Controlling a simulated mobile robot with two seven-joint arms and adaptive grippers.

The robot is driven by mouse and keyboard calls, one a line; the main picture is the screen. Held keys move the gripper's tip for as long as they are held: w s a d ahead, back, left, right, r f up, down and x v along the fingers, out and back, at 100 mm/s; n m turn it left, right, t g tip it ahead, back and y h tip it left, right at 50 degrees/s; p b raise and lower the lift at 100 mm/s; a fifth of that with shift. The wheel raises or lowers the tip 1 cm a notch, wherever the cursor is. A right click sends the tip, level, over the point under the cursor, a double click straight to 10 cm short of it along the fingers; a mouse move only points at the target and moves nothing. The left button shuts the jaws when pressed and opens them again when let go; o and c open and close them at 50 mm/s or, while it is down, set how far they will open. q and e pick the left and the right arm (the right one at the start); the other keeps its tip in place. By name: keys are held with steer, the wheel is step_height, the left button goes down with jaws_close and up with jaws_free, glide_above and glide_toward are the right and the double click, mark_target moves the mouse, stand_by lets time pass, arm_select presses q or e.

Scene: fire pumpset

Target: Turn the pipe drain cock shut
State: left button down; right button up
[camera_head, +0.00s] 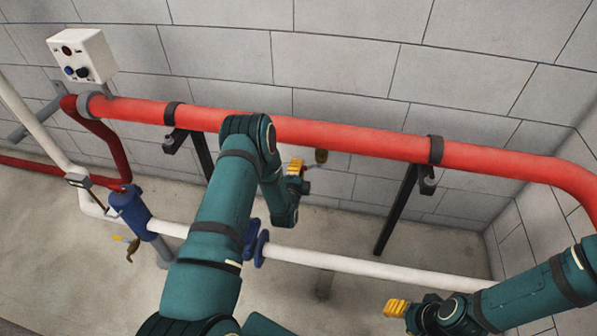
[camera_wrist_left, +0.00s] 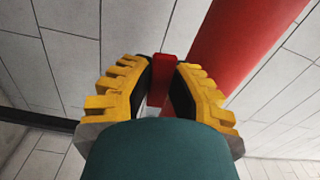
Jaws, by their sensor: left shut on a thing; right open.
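The pipe drain cock (camera_head: 321,156) is a small brass fitting just under the red pipe (camera_head: 350,140), right of my left arm. My left gripper (camera_head: 297,168) has yellow fingers and is at the cock's left side. In the left wrist view, my left gripper (camera_wrist_left: 165,88) is shut on a narrow red handle (camera_wrist_left: 160,82), with the red pipe (camera_wrist_left: 245,40) behind it at upper right. The handle's exact angle is hard to tell. My right gripper (camera_head: 397,307) is open and empty at the lower right, away from the cock.
A white pipe (camera_head: 380,270) with blue flanges (camera_head: 256,244) runs low across the floor. A blue fitting (camera_head: 130,210) with another small brass cock (camera_head: 132,250) stands at left. Dark brackets (camera_head: 397,205) support the red pipe. A white control box (camera_head: 82,57) is on the wall.

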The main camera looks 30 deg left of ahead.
arm_select(q)
steer(key=shift+r+m, duration=0.45)
steer(key=shift+m, duration=0.25)
steer(key=c, duration=0.9)
jaws_free()
steer(key=shift+s, duration=0.1)
steer(key=v, duration=1.2)
steer(key=shift+r, duration=0.1)
